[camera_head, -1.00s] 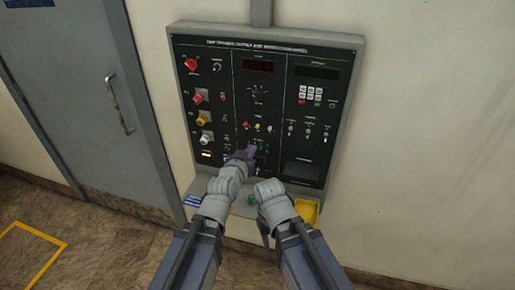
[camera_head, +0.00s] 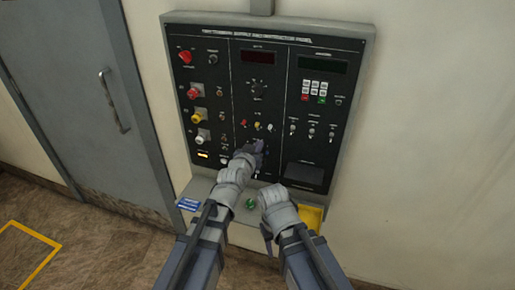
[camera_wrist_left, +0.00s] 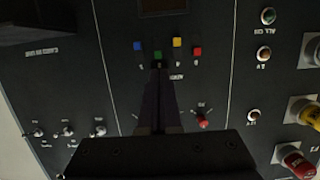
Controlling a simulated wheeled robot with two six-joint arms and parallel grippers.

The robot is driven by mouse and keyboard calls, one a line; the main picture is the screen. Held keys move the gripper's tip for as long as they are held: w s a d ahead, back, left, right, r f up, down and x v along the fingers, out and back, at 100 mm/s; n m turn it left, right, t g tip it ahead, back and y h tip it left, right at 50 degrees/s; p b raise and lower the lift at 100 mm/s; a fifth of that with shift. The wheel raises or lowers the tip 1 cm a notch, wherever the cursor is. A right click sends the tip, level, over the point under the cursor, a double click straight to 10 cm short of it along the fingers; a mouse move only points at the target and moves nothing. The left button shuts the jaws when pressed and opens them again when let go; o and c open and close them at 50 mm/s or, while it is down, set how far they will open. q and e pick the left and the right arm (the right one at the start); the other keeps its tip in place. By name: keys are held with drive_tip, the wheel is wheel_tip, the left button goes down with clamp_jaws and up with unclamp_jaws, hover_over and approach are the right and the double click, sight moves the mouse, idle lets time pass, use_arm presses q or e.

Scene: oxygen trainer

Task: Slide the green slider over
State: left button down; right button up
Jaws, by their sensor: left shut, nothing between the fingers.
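The green slider (camera_wrist_left: 157,56) is a small green cap in a row on the black panel, between a blue cap (camera_wrist_left: 138,45) and a yellow cap (camera_wrist_left: 177,42), with a red cap (camera_wrist_left: 197,51) beyond. My left gripper (camera_wrist_left: 157,69) is shut and empty, its fingertips right at the green cap; I cannot tell if they touch. In the head view my left gripper (camera_head: 258,147) is at the lower middle of the panel and hides the slider row. My right gripper (camera_head: 268,238) hangs low in front of the ledge, its jaws unclear.
The wall panel (camera_head: 262,165) carries knobs, switches and a keypad (camera_head: 315,91). A ledge (camera_head: 237,215) below it bears a green button (camera_head: 250,204), a blue label (camera_head: 188,204) and a yellow tray (camera_head: 312,215). A grey door (camera_head: 85,100) stands at left.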

drive_tip(key=shift+f, duration=0.3)
